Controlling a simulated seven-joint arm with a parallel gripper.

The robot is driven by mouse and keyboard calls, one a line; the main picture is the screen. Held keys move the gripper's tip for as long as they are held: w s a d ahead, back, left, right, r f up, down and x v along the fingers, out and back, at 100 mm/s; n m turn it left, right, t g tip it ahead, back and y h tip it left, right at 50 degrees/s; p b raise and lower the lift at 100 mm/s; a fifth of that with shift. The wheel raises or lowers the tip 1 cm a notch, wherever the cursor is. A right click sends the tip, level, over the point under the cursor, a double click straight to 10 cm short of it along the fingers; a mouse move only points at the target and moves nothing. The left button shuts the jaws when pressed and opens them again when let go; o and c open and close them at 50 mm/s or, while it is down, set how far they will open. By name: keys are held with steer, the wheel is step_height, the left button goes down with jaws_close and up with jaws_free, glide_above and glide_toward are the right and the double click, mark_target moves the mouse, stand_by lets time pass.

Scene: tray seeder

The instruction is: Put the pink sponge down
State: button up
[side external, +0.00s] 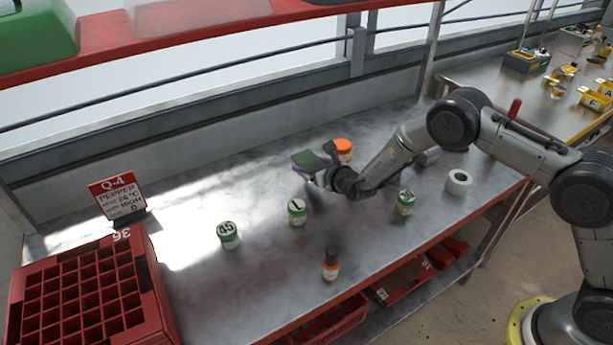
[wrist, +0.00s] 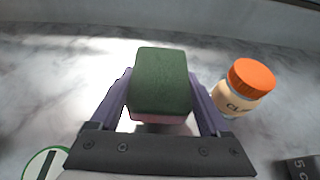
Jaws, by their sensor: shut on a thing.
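The pink sponge (wrist: 161,118) has a dark green pad on one face, and that green face fills most of what shows of it in the wrist view. My gripper (wrist: 160,100) is shut on it, with one purple finger on each side. In the side view the sponge (side external: 308,161) sticks out from my gripper (side external: 322,172) over the back middle of the metal table (side external: 265,255). It looks raised above the table, but I cannot tell by how much. An orange-capped jar (wrist: 246,88) stands close to the right of the right finger in the wrist view.
Jars labelled 1 (side external: 297,212) and 45 (side external: 229,236), another green-marked jar (side external: 404,203) and an orange-topped bottle (side external: 331,266) stand on the table. A white roll (side external: 458,183) is at right. A red crate (side external: 138,255) and Q-4 sign (side external: 117,197) are left. Bare table lies between them.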

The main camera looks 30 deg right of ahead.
steer(key=shift+w+a+f, duration=0.1)
steer(key=shift+w+f, duration=0.85)
steer(key=shift+f, duration=1.6)
steer(key=shift+s+f, duration=0.1)
steer(key=o, duration=1.3)
steer(key=shift+c, duration=0.2)
